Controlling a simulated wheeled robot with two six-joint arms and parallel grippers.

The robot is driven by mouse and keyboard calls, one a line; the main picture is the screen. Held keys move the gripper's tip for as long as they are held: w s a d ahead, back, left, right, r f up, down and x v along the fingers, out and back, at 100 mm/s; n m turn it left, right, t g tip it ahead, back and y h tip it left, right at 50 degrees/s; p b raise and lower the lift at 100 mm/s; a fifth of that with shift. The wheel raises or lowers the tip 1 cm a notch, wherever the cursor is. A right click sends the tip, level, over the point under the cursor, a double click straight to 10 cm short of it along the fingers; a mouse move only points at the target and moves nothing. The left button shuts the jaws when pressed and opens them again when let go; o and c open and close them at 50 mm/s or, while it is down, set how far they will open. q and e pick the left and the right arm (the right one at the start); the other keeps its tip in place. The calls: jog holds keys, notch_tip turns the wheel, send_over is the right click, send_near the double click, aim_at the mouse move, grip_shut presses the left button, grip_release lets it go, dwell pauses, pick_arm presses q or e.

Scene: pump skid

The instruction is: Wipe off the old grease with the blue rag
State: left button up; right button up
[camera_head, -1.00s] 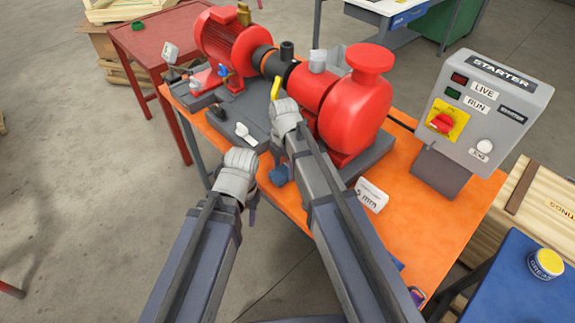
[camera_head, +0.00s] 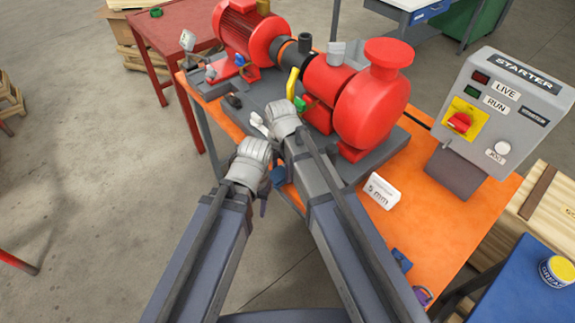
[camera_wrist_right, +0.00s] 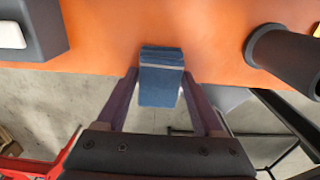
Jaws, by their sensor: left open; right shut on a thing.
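The blue rag (camera_wrist_right: 160,82) is a folded block between the two purple fingers of my right gripper (camera_wrist_right: 163,92) in the right wrist view. It hangs by the front edge of the orange table. In the head view the rag (camera_head: 278,176) shows beside my right forearm, which hides most of that gripper. My left gripper (camera_head: 263,206) points down over the floor, just in front of the table and empty. Its fingers are small and partly hidden by the wrist. The red pump (camera_head: 372,108) stands behind the arms. I cannot make out any old grease.
The orange table (camera_head: 440,235) holds a white "5 mm" block (camera_head: 381,191) and the grey starter box (camera_head: 500,108). A yellow-lidded grease can (camera_head: 556,270) stands on the blue table (camera_head: 515,297). A red table (camera_head: 165,32) is at back left. Floor at left is open.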

jog(key=shift+s+a, duration=0.25)
jog(key=shift+a, duration=0.15)
jog(key=shift+w, duration=0.1)
jog(key=shift+w+a, duration=0.45)
jog(key=shift+w, duration=0.2)
jog(key=shift+w+d, duration=0.6)
jog(key=shift+d, duration=0.05)
jog(key=shift+w+d, duration=0.35)
jog(key=shift+d, duration=0.2)
jog(key=shift+w+d, duration=0.35)
jog(key=shift+d, duration=0.2)
